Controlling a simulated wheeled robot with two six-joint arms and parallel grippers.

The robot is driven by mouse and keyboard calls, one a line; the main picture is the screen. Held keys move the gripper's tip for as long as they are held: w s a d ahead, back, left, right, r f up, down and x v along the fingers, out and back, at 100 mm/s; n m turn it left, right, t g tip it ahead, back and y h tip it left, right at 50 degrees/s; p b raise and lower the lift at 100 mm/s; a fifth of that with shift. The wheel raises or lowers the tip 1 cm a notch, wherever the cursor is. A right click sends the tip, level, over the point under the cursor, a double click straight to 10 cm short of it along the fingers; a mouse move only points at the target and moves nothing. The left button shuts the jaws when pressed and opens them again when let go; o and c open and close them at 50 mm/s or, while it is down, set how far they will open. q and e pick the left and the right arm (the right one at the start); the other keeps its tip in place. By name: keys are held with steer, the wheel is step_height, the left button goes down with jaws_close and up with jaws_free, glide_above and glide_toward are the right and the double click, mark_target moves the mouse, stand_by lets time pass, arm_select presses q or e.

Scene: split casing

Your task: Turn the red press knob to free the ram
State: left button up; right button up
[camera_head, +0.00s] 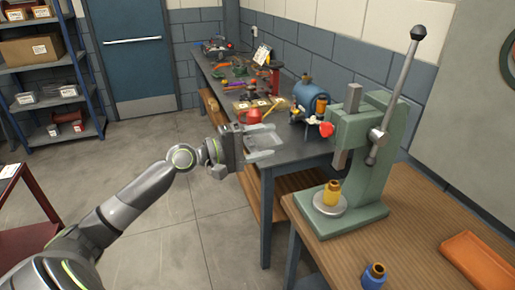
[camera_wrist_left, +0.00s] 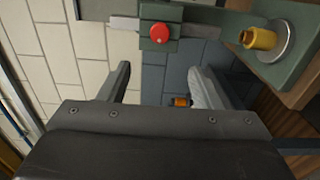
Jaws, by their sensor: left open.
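The red press knob (camera_head: 326,129) sticks out from the side of the green press (camera_head: 372,165). In the left wrist view the round red knob (camera_wrist_left: 159,32) sits on a green block, ahead of and roughly between the finger lines. My left gripper (camera_head: 272,147) is open and empty, left of the knob and apart from it. Its two fingers (camera_wrist_left: 163,76) show spread in the wrist view. The grey ram (camera_head: 347,130) hangs in the press head above a brass piece (camera_head: 331,191) on a round plate. My right gripper is not in view.
The press stands on a wooden bench (camera_head: 420,235) with an orange tray (camera_head: 480,262) and a blue piece with a brass top (camera_head: 374,276). A cluttered grey bench (camera_head: 293,150) runs behind the gripper. A long lever (camera_head: 400,80) rises from the press.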

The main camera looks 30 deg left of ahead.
arm_select(q)
steer(key=shift+s+a, duration=0.4)
steer(key=shift+s, duration=0.15)
